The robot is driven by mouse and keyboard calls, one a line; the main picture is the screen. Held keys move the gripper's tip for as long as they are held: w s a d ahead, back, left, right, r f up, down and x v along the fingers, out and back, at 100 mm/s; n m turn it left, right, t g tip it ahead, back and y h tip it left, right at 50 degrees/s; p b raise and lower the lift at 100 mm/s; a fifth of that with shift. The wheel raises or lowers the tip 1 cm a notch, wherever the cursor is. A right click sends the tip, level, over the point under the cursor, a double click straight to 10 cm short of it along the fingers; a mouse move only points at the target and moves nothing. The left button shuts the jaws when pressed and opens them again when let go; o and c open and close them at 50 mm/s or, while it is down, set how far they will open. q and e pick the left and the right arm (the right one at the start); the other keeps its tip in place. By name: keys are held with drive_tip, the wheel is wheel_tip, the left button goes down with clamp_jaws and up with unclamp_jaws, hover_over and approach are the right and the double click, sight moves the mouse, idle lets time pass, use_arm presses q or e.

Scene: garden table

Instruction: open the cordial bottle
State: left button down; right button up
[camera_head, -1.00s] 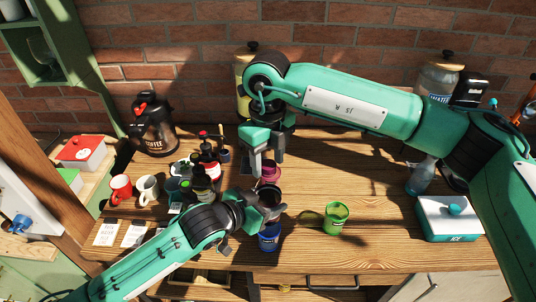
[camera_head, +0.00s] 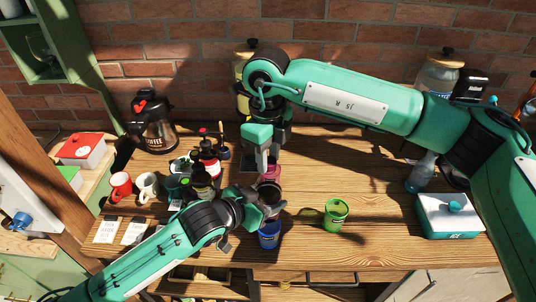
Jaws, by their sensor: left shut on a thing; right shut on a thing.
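A magenta thing (camera_head: 270,171), which looks like the cordial bottle, stands over the middle of the table and is largely hidden by my grippers. My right gripper (camera_head: 267,163) comes down from above and is shut at its upper part. My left gripper (camera_head: 270,202) reaches in from the lower left and is shut on it lower down. The fingertips of both are partly hidden, and I cannot tell whether a cap is on or off.
A blue cup (camera_head: 269,236) stands just in front of my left gripper and a green cup (camera_head: 335,214) to its right. Several bottles (camera_head: 208,165) crowd to the left, with mugs (camera_head: 146,187) beyond. An ice box (camera_head: 450,216) stands at right. The table's front right is clear.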

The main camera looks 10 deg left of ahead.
drive_tip(key=shift+r, duration=0.15)
drive_tip(key=shift+r, duration=1)
